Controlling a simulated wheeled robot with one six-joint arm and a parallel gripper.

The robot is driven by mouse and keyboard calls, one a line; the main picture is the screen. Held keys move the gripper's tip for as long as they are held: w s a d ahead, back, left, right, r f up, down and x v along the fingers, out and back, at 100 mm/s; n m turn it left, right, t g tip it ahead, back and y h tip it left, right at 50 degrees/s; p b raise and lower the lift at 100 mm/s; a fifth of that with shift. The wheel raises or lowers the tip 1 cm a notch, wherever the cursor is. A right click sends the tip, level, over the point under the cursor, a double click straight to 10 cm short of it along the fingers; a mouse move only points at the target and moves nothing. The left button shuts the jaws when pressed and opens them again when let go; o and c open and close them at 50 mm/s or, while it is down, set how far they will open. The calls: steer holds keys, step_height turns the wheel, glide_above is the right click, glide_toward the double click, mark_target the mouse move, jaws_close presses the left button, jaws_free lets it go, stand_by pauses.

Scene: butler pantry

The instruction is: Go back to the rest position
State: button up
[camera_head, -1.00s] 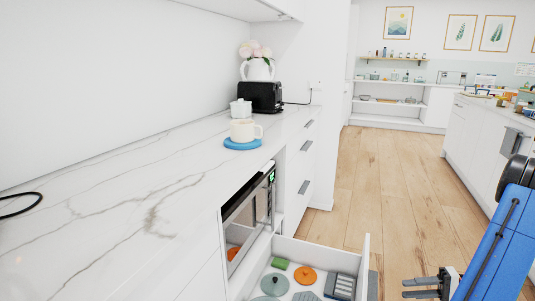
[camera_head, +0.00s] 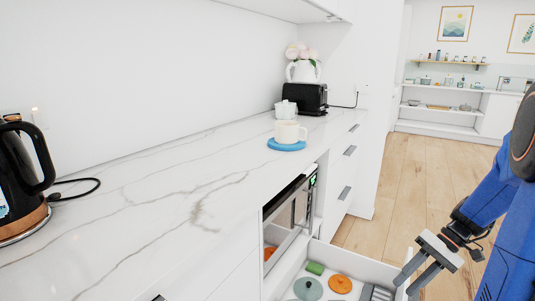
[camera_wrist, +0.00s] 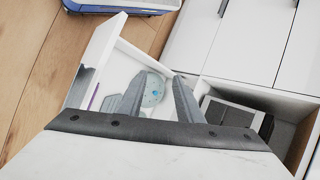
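My gripper (camera_head: 404,287) is at the lower right of the head view, at the end of my blue arm, over the right side of the open white drawer (camera_head: 376,264). Its two grey fingers are apart, with nothing visible between them. In the wrist view my gripper (camera_wrist: 160,77) also shows open, its fingers in front of the drawer interior. A pale teal round thing (camera_wrist: 154,92) shows between and behind the fingers. Whether the gripper touches the drawer cannot be told.
The drawer holds a green block (camera_head: 315,268), an orange lid (camera_head: 340,284) and a teal lid (camera_head: 308,289). The marble counter (camera_head: 150,215) bears a black kettle (camera_head: 18,170), a cream mug (camera_head: 288,133) on a blue coaster (camera_head: 287,146), and a black toaster (camera_head: 308,97). Wooden floor (camera_head: 420,180) is clear beyond.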

steer(key=s+a+r+n+t+h, duration=0.2)
steer(key=s+a+r+t+h, duration=0.4)
steer(key=s+a+r, duration=0.5)
steer(key=shift+s+a+h, duration=1)
steer(key=shift+s+a, duration=0.2)
steer(key=shift+a, duration=0.9)
